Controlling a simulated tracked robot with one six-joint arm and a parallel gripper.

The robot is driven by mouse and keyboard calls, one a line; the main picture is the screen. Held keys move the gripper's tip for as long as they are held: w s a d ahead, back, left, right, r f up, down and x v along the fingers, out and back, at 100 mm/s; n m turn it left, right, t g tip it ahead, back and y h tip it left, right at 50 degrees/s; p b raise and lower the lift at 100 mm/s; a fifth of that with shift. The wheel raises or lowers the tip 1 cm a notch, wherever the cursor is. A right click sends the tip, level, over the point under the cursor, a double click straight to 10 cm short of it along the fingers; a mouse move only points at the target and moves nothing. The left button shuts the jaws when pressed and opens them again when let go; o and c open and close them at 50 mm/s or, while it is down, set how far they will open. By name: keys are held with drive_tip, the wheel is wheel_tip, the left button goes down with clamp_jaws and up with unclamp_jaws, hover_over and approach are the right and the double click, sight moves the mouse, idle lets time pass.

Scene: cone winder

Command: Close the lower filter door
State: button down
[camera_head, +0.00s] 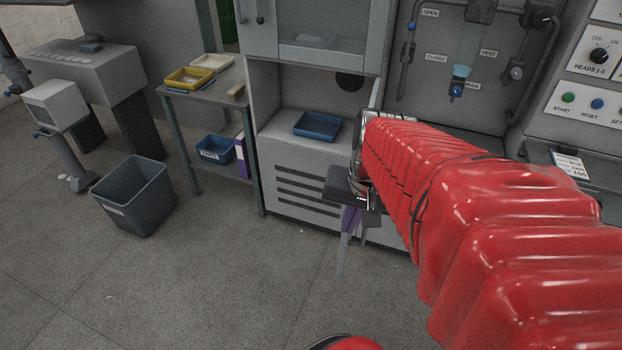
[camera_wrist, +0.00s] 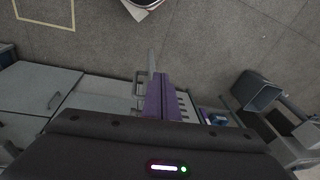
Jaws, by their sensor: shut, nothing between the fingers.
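The lower front of the grey cabinet (camera_head: 300,190), a panel with dark horizontal slots, appears to be the lower filter door. Its right part is hidden behind my gripper, and I cannot tell whether it stands ajar. Part of the slotted front (camera_wrist: 187,108) also shows in the wrist view, just right of my fingers, with a metal handle (camera_wrist: 138,84) just left of them. My gripper (camera_head: 341,268) points down in front of the cabinet, shut and empty, with purple finger pads. In the wrist view my gripper (camera_wrist: 151,55) reaches out over the floor. I cannot tell whether it touches the panel.
A blue tray (camera_head: 318,125) sits in the open recess above the slots, below an upper windowed door (camera_head: 320,35). A side table (camera_head: 205,95) with trays stands left, and a grey bin (camera_head: 135,195) further left. The floor in front is clear.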

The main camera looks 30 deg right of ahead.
drive_tip(key=s+d+f+m+y, duration=0.1)
drive_tip(key=s+d+f+m, duration=0.1)
drive_tip(key=d+f+m, duration=0.4)
drive_tip(key=m+y, duration=0.2)
drive_tip(key=m, duration=1.1)
approach(365, 234)
drive_tip(key=s+r, duration=0.3)
drive_tip(key=s, duration=0.1)
drive_tip(key=shift+d+t, duration=0.1)
drive_tip(key=shift+t, duration=0.3)
drive_tip(key=shift+f, duration=0.1)
drive_tip(key=x, duration=0.3)
drive_tip(key=w+a+x, duration=0.1)
drive_tip(key=x, duration=0.3)
drive_tip(key=a+r+x, duration=0.1)
drive_tip(key=x, duration=0.2)
drive_tip(key=shift+w+f, duration=0.35)
drive_tip(key=shift+f, duration=0.1)
drive_tip(key=shift+w+a, duration=0.55)
